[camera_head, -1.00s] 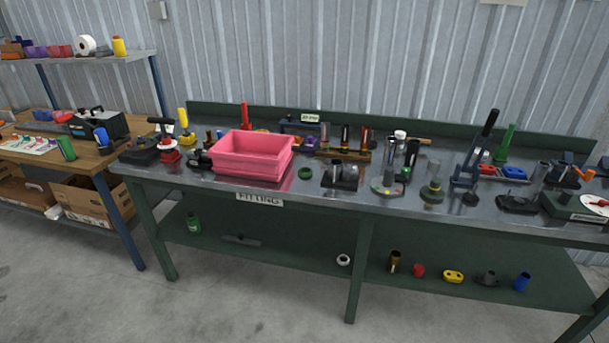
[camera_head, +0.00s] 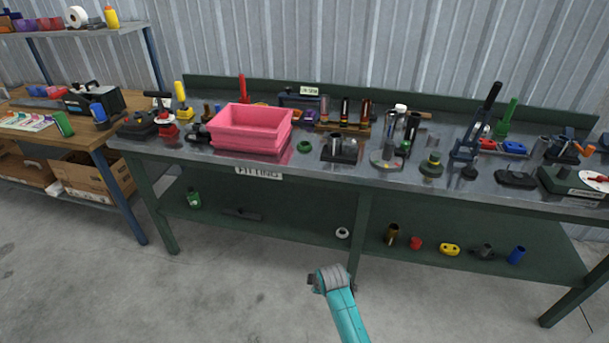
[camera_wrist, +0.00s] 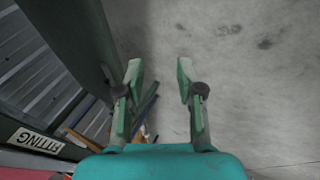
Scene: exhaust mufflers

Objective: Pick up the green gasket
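A small green ring-shaped piece (camera_head: 304,147), which looks like the green gasket, lies on the metal bench top (camera_head: 290,171) just right of the pink bin. It is too small to make out in detail. My gripper (camera_wrist: 160,77) is open in the wrist view, with nothing between its two green fingers and grey floor beyond them. In the head view my teal arm rises from the bottom edge in front of the bench, well below and apart from the ring. The ring is not visible in the wrist view.
The pink bin (camera_head: 252,127) stands close left of the ring. A dark block with a metal cylinder (camera_head: 338,148) stands to its right. Many tools crowd the bench top. The lower shelf (camera_head: 300,222) holds several small parts. The floor in front is clear.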

